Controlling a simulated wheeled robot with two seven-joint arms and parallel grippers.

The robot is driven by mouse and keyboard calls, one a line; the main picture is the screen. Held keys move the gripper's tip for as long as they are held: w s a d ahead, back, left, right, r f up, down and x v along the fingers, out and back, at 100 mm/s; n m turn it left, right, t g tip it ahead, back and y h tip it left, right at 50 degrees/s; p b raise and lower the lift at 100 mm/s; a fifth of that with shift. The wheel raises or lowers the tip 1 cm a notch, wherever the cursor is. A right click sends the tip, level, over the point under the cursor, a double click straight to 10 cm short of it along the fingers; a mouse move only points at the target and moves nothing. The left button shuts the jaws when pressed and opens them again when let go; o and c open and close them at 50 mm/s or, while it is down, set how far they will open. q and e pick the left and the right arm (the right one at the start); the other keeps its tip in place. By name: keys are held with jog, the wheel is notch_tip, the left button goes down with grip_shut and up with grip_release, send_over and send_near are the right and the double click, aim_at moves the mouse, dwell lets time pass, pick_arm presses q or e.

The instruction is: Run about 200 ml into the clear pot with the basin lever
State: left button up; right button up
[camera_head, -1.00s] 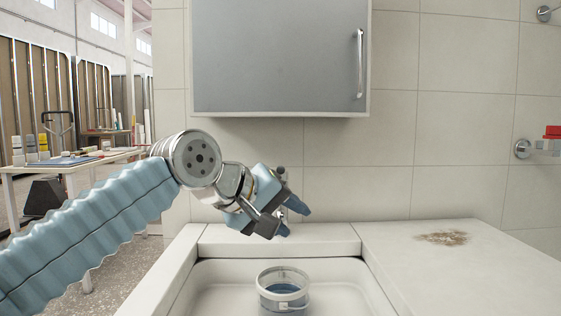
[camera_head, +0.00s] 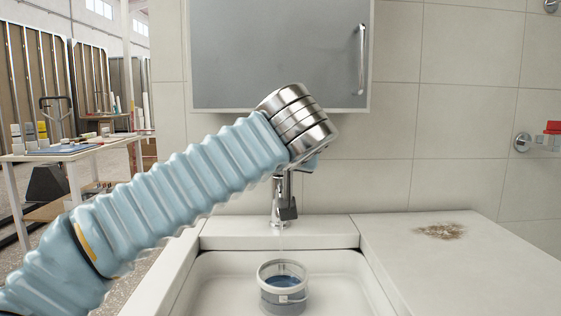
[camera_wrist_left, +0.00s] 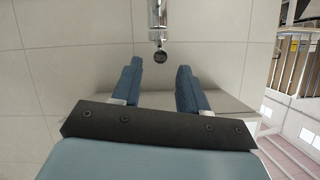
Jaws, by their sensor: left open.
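The clear pot (camera_head: 284,302) stands upright in the white basin (camera_head: 222,278), below the tap. It holds some bluish-looking liquid, and its level is hard to judge. The chrome basin tap (camera_head: 279,205) stands on the back ledge. In the head view only a sliver of my left gripper shows past the wrist. In the left wrist view my left gripper (camera_wrist_left: 158,70) is open and empty, with a chrome tap part (camera_wrist_left: 157,28) just beyond its fingertips. My right gripper is not in view.
A grey cabinet (camera_head: 270,50) hangs above the tap, close over my left wrist. The counter (camera_head: 470,280) to the right is clear apart from a brown stain (camera_head: 441,231). A red-topped wall fitting (camera_head: 552,128) is at far right. A workbench (camera_head: 70,155) stands far left.

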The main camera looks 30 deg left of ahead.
pick_arm(q)
jog(key=x, duration=0.7)
jog(key=shift+w+a, duration=0.1)
jog(key=shift+w, duration=0.05)
grip_shut()
